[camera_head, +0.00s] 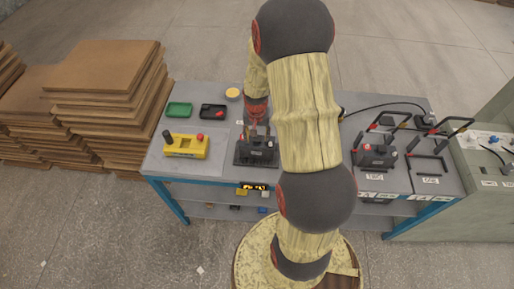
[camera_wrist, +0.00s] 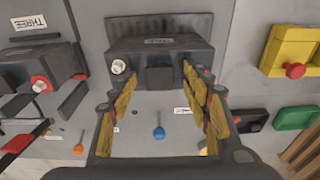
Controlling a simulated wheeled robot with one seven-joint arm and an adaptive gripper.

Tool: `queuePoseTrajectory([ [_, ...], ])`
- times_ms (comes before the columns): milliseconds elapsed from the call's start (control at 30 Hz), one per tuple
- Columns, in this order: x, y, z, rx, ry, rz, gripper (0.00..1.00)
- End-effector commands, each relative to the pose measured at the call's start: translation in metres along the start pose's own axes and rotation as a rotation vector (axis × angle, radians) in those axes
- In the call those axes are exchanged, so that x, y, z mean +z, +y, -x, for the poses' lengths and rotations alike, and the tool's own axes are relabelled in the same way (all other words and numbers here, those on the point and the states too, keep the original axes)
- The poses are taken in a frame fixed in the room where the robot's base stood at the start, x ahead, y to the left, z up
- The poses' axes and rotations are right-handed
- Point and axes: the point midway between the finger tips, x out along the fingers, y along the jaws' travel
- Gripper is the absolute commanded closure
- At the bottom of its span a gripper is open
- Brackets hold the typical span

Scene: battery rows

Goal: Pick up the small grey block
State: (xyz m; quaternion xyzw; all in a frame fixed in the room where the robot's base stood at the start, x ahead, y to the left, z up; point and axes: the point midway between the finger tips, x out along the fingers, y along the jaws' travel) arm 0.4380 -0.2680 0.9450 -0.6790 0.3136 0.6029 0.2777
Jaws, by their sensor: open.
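A dark grey block (camera_wrist: 160,57) with a silver post at its left and a small dark raised part (camera_wrist: 165,77) in its middle sits on a dark tray in the wrist view. In the head view, the block (camera_head: 258,149) sits in its dark tray near the table's front edge. My gripper (camera_wrist: 158,84) is open, its yellow-padded fingers pointing at the block, one tip toward each side of the raised part. Nothing is held between them. Whether the tips touch the block cannot be told. In the head view my arm partly hides my gripper.
A yellow box (camera_head: 186,146), a green tray (camera_head: 179,109) and a black tray (camera_head: 213,111) lie left on the table. More dark units (camera_head: 375,155) and upright frames stand right. A blue-tipped lever (camera_wrist: 158,132) shows between my fingers. Stacked boards (camera_head: 110,85) stand left of the table.

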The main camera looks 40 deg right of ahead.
Motion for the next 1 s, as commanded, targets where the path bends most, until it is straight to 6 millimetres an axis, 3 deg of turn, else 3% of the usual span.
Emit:
queuePoseTrajectory([
  [267, -0.0004, 0.0000, -0.0068, -0.001, 0.002, 0.000, 0.52],
  [1000, -0.0002, 0.0000, -0.0066, -0.001, 0.001, 0.000, 0.93],
])
